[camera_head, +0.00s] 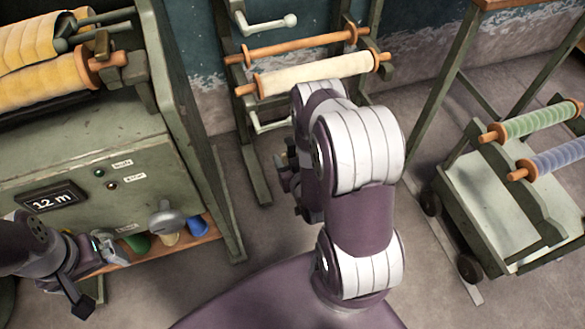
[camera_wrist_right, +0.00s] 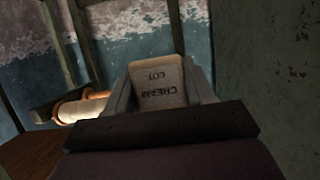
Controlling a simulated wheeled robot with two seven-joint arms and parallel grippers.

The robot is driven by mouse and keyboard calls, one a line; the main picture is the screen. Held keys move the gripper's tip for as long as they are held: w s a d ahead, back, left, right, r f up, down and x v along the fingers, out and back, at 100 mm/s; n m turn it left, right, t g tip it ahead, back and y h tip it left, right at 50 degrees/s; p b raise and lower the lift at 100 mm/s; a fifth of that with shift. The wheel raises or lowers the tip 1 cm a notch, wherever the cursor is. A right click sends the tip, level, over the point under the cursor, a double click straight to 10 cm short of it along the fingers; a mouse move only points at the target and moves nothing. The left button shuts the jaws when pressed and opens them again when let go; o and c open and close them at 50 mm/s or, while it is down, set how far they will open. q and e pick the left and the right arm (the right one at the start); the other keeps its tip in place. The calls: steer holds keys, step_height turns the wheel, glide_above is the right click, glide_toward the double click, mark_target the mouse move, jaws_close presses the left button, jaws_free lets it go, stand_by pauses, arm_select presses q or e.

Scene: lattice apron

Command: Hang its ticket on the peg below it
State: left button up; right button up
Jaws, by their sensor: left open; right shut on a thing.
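A cream ticket (camera_wrist_right: 160,85) marked "CREAM LOT" shows upside down in the right wrist view. My right gripper (camera_wrist_right: 163,92) is shut on it. In the head view my right gripper (camera_head: 288,180) is beside the rack, largely hidden by my arm, and the ticket cannot be made out. The cream roll (camera_head: 315,73) lies across the rack on an orange spindle; a roll end (camera_wrist_right: 85,108) also shows at left in the wrist view. A pale peg (camera_head: 265,123) sticks out below the cream roll. My left gripper (camera_head: 92,277) is open and empty at lower left.
A green machine (camera_head: 80,175) with a yellow roll (camera_head: 45,85) and a "12 m" display stands left. A bare orange spindle (camera_head: 295,47) and a pale crank (camera_head: 270,24) are above the cream roll. A green cart (camera_head: 490,205) with green and blue rolls stands right.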

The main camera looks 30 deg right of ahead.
steer(key=r+b+x, duration=0.1)
steer(key=b+x, duration=0.2)
steer(key=x, duration=0.5)
steer(key=shift+w+r, duration=0.3)
steer(key=shift+w, duration=0.15)
steer(key=shift+d, duration=0.15)
steer(key=o, duration=1.1)
